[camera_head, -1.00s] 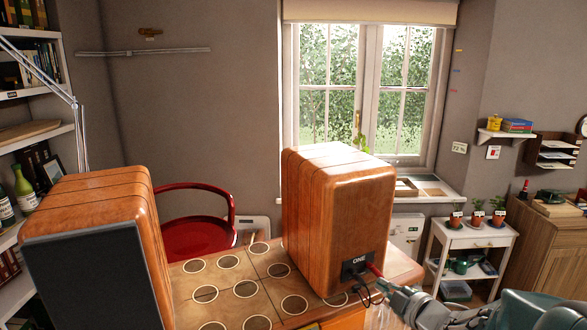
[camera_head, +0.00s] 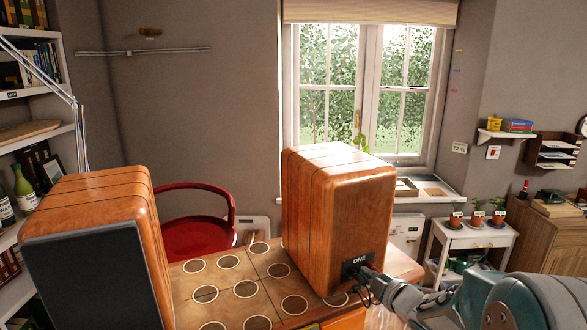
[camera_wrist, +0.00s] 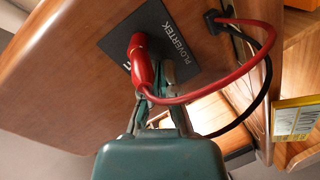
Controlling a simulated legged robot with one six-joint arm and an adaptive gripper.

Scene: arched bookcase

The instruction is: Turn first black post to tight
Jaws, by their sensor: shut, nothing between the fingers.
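A wooden speaker (camera_head: 345,220) stands on the table with a dark terminal panel marked ONE (camera_head: 357,264) low on its side. The wrist view shows this panel (camera_wrist: 178,30) close up, with PLOVERTEK lettering. A red plug (camera_wrist: 139,50) with a red cable is on the panel. My gripper (camera_head: 376,281) is at the panel. In the wrist view my gripper (camera_wrist: 158,85) is shut, beside and just below the red plug; I cannot tell whether it touches. No black post can be made out clearly.
A second speaker (camera_head: 95,250) with a dark front stands at the left. The tabletop with pale ringed discs (camera_head: 245,289) lies between the speakers. Red and black cables (camera_wrist: 262,70) loop beside my gripper. A yellow-labelled object (camera_wrist: 296,116) is at the right.

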